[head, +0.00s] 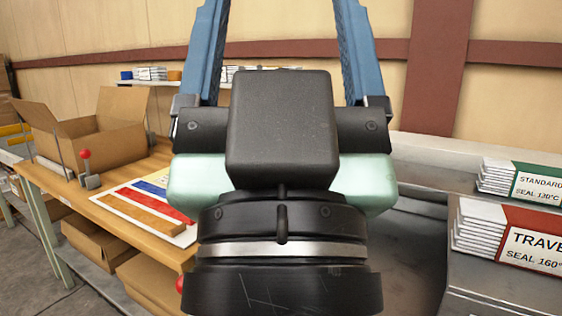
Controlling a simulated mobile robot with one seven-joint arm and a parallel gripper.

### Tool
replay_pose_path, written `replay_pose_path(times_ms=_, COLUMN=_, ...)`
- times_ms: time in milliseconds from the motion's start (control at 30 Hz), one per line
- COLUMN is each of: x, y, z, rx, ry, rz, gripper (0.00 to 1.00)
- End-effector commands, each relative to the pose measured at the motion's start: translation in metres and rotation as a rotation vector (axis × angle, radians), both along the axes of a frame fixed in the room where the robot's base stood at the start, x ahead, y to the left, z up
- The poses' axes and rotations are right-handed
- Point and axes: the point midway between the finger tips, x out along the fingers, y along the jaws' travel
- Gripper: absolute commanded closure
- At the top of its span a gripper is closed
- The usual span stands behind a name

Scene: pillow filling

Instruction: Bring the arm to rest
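My gripper (281,45) fills the middle of the head view, seen from behind with its black body (280,130) upright. Its two blue fingers point up and stand wide apart, with nothing visible between them except the wall and part of a shelf. The fingertips run past the top edge of the picture. A pale green rounded shape (366,183) shows on both sides behind the gripper body. Most of it is hidden, and I cannot tell what it is or whether it touches the gripper.
On the left, a wooden bench (60,185) holds an open cardboard box (95,125), a red-knobbed lever (87,170) and a colored chart (150,205). On the right, a grey surface (480,272) bears film stacks labelled STANDARD (520,180) and TRAVEL (500,238). A shelf (155,83) hangs behind.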

Motion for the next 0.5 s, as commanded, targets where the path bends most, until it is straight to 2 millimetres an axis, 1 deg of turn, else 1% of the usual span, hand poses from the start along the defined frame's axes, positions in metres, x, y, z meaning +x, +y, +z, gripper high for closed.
replay_pose_path(times_ms=33, x=0.0, y=0.0, z=0.034, rx=0.001, ry=0.001, rz=0.001, gripper=0.2)
replay_pose_path(times_ms=467, x=0.001, y=0.001, z=0.166, rx=0.0, ry=0.002, rz=0.003, gripper=0.2)
replay_pose_path(times_ms=500, x=0.001, y=0.001, z=0.179, rx=0.0, ry=0.002, rz=0.003, gripper=0.2)
